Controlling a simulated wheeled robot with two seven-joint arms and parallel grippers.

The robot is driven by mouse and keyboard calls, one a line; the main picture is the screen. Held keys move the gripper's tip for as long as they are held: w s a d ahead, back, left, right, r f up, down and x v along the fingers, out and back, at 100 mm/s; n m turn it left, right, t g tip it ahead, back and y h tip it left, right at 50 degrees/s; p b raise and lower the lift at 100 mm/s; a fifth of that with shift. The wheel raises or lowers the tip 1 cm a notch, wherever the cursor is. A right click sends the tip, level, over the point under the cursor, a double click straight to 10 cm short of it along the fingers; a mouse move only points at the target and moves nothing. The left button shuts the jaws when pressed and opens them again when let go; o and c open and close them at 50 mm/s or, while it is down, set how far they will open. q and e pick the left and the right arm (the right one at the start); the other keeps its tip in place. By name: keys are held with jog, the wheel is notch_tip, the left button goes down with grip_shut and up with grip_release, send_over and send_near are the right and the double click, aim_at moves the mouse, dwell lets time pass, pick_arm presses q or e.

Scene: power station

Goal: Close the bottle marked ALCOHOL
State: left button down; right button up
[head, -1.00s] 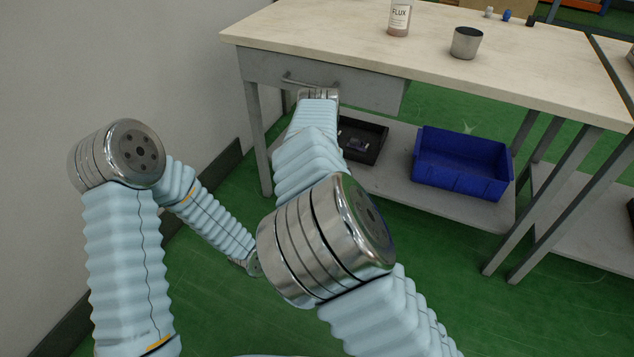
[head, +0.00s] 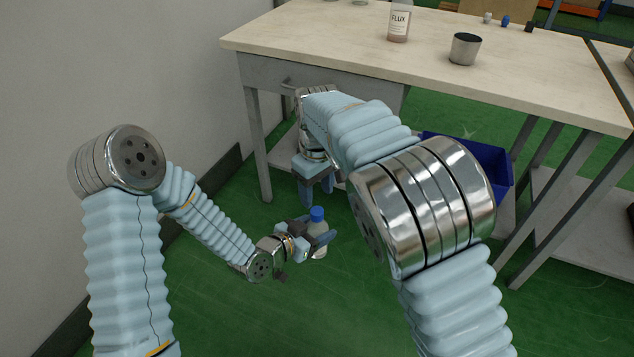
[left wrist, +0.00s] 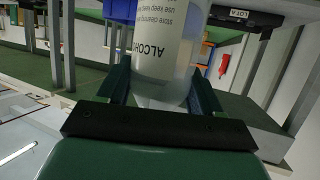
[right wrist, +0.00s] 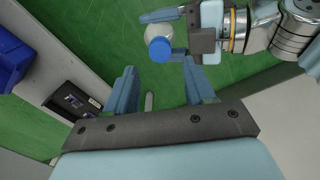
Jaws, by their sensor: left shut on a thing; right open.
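The bottle marked ALCOHOL (left wrist: 155,60) is clear with a white label and is held upright in my left gripper (left wrist: 160,92). In the head view the bottle (head: 318,249) is above the green floor, in front of the bench. A blue cap (head: 317,213) sits on its top; how tight it is cannot be told. My left gripper (head: 318,237) is shut around the bottle's body. My right gripper (head: 318,196) points down, open and empty, above and behind the bottle. In the right wrist view the cap (right wrist: 160,50) lies just beyond the open fingers (right wrist: 160,85).
A wooden-topped bench (head: 330,52) stands behind, with a FLUX bottle (head: 399,22), a metal cup (head: 464,49) and small caps, one blue (head: 505,20), on it. A blue bin (head: 480,165) is on its lower shelf. A wall (head: 90,70) is at left.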

aim_at(317, 210)
notch_tip(317, 210, down, 6)
dwell(0.4)
grip_shut()
jog(key=m, duration=1.2)
jog(key=shift+o, duration=0.3)
grip_release()
